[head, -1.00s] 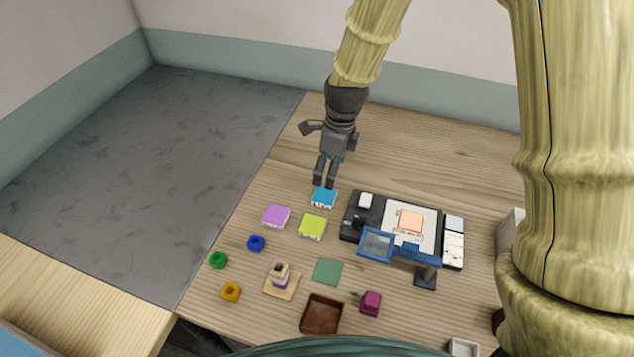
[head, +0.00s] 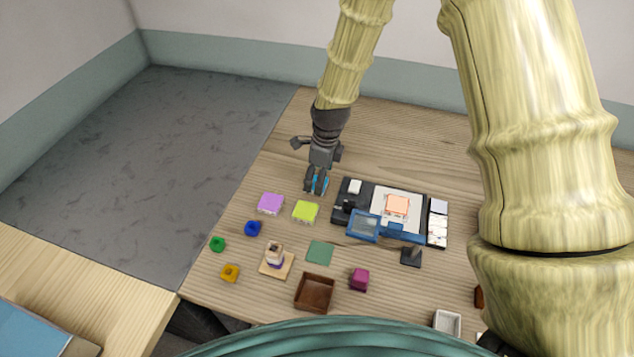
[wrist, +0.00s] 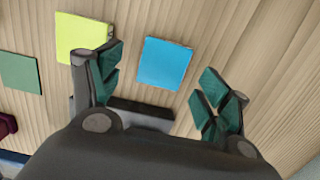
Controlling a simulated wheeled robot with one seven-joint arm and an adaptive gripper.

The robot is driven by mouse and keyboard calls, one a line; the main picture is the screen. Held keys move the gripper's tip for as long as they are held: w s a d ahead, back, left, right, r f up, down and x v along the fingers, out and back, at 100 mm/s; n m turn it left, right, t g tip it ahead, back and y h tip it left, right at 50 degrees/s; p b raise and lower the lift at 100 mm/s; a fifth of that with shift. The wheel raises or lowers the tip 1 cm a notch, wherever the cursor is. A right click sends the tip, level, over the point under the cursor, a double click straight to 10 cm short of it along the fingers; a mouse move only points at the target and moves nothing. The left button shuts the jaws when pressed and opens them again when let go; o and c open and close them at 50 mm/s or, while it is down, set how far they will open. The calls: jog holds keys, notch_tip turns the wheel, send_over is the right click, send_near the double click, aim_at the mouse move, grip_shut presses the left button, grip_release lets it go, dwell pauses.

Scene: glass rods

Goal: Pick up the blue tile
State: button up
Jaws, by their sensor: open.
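The blue tile (wrist: 164,63) lies flat on the wooden table, a bright blue square in the wrist view. It sits between and just beyond the two open fingers of my gripper (wrist: 161,88). In the head view the blue tile (head: 323,182) is mostly hidden behind my gripper (head: 317,184), which points down over it. The jaws are apart and nothing is held. Whether the fingertips touch the table cannot be told.
A lime tile (head: 306,211) and a purple tile (head: 270,203) lie close by. A black tray (head: 343,217) with a blue-framed magnifier (head: 364,226) stands to the right. A brown box (head: 315,293) and small coloured rings are nearer. The table behind is clear.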

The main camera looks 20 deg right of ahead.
jog(key=shift+w+f, duration=0.25)
jog(key=shift+f, duration=0.35)
jog(key=shift+w+f, duration=0.25)
jog(key=shift+f, duration=0.5)
jog(key=shift+s+a, duration=0.1)
jog(key=shift+s, duration=0.15)
jog(key=shift+w+f, duration=0.1)
jog(key=c, duration=1.2)
